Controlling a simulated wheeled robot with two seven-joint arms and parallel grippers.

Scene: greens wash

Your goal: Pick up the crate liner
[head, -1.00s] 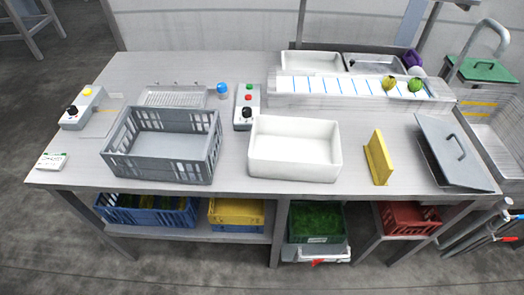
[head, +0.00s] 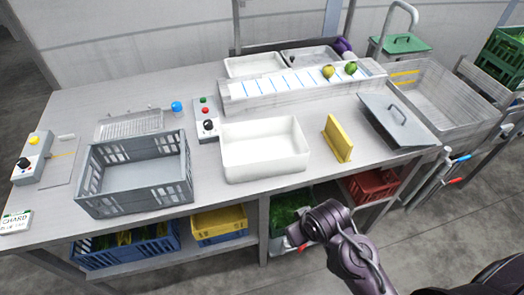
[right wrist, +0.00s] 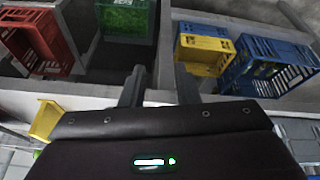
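I cannot pick out a crate liner with certainty. An empty grey slatted crate (head: 135,195) stands on the left of the table, and its floor looks plain grey. My right arm comes in from the lower right in the head view, its end in front of the table's front edge. In the right wrist view my right gripper (right wrist: 160,90) has its two fingers apart, with nothing seen between them. A yellow crate (head: 218,222) sits on a blue one on the lower shelf; the yellow crate also shows in the right wrist view (right wrist: 203,45). My left gripper is out of view.
A white basin (head: 263,165) and a yellow upright piece (head: 338,140) stand right of the grey crate. A control box (head: 206,120) is behind. Blue (head: 125,255), green (head: 290,208) and red (head: 372,186) crates are below the tabletop.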

